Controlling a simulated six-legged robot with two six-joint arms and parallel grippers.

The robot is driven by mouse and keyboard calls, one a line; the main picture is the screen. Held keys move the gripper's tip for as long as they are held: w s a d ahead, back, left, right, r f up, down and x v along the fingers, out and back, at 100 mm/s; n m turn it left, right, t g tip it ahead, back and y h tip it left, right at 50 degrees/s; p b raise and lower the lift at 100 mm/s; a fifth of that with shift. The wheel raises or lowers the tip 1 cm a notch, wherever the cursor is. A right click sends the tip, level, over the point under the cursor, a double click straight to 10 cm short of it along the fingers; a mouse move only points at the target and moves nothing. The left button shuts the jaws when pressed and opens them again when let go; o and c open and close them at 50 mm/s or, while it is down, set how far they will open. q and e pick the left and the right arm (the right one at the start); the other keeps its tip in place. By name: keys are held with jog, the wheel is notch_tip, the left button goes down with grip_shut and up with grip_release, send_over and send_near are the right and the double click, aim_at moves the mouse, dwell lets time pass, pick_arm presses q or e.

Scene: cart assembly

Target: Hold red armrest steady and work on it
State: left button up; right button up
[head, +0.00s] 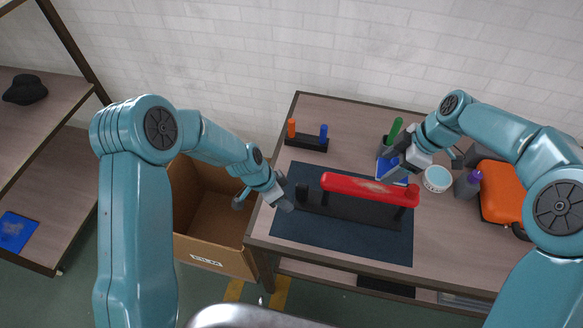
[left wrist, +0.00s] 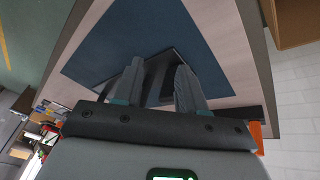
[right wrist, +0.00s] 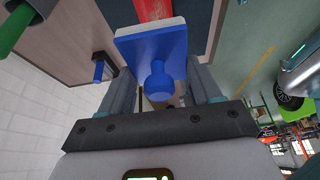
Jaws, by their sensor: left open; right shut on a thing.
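The red armrest (head: 370,189) lies lengthwise on a black stand (head: 350,210) over a dark mat; a pale, rough patch shows on its top. Its red end also shows in the right wrist view (right wrist: 152,10). My right gripper (head: 397,168) is shut on a blue block (head: 392,171) by its round knob, behind the armrest. The block (right wrist: 152,50) has a pale layer on its far face; I cannot tell whether it touches the armrest. My left gripper (head: 284,197) is open near the stand's left end, with dark stand parts showing beyond its fingers (left wrist: 160,80).
A black holder (head: 306,142) with orange and blue pegs stands at the back left. A green marker (head: 395,130), white cup (head: 437,179), purple-capped bottle (head: 467,184) and orange case (head: 502,190) crowd the right. A cardboard box (head: 212,255) stands left of the table.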

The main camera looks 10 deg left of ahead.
aim_at(300, 185)
pick_arm(q)
jog(key=w+r+m+g, duration=0.1)
jog(key=w+r+m, duration=0.5)
jog(key=m, duration=0.2)
jog(key=x, duration=0.8)
jog(key=shift+w+d+f, duration=0.2)
jog(key=shift+w, duration=0.05)
grip_shut()
